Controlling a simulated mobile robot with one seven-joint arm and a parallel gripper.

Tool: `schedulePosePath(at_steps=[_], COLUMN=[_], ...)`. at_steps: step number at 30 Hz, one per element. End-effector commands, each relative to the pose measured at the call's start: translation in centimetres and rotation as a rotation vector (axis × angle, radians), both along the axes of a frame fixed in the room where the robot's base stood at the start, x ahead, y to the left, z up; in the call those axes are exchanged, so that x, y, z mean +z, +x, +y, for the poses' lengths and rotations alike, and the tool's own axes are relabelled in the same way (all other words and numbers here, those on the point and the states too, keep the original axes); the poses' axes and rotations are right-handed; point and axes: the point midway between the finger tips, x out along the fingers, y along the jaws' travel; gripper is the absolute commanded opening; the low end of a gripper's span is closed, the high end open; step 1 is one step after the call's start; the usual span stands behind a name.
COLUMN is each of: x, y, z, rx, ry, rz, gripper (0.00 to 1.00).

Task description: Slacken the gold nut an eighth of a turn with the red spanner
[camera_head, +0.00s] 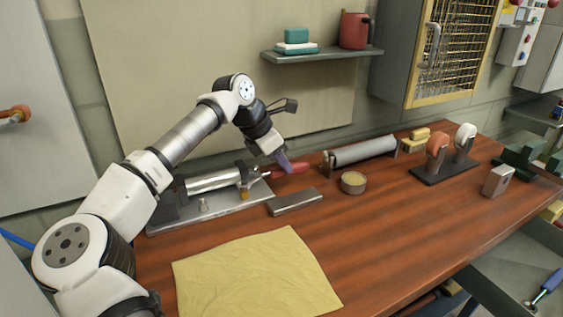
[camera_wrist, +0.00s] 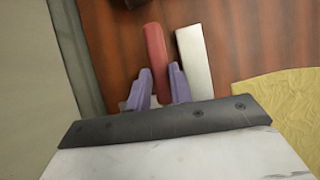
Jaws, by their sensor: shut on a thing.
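The red spanner (camera_head: 297,167) lies level above the bench, its handle pointing right and its head toward the gold nut (camera_head: 243,181). The nut is at the right end of a silver cylinder on a grey metal plate (camera_head: 232,204). The spanner's head is at or close beside the nut; I cannot tell if it is seated around it. My gripper (camera_head: 284,164) is shut on the spanner's handle, with purple fingers. In the wrist view the red handle (camera_wrist: 154,45) runs between the two fingers (camera_wrist: 159,88); the nut is not clear there.
A grey metal bar (camera_head: 294,202) lies just in front of the spanner, and a round tin (camera_head: 353,182) stands to its right. A grey roll (camera_head: 363,151) lies behind. A yellow cloth (camera_head: 255,275) covers the front left. The bench's front middle is clear.

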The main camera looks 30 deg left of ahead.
Motion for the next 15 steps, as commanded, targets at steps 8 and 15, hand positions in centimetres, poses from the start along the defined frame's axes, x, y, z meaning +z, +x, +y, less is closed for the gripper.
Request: schedulePosePath(at_steps=[8,15], x=[1.6,2.8], y=[0.0,0.0], z=[0.0,0.0], rx=[0.000,0.000], ry=[0.000,0.000], rz=[0.000,0.000], gripper=[0.00,0.00])
